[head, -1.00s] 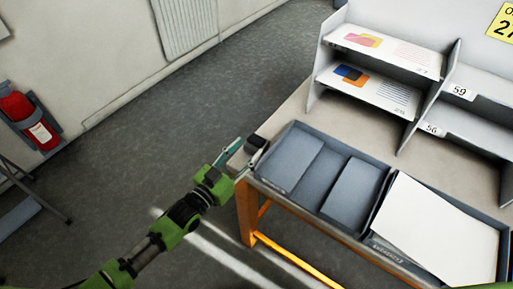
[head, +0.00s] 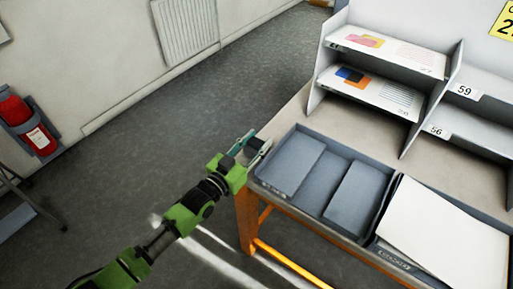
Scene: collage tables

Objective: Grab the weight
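The weight (head: 254,144) is a small dark block at the left corner of the table, beside the grey tray. My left gripper (head: 256,147) reaches in from the lower left with its fingers apart. One finger is on the far left side of the weight and the other on its near right side. The weight sits between the fingertips, and I cannot tell whether they touch it. Part of the weight is hidden by the fingers. My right gripper is not in view.
White paper sheets (head: 440,235) lie in another tray further right. A shelf rack (head: 390,62) stands at the back. Left of the table is open floor (head: 125,150).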

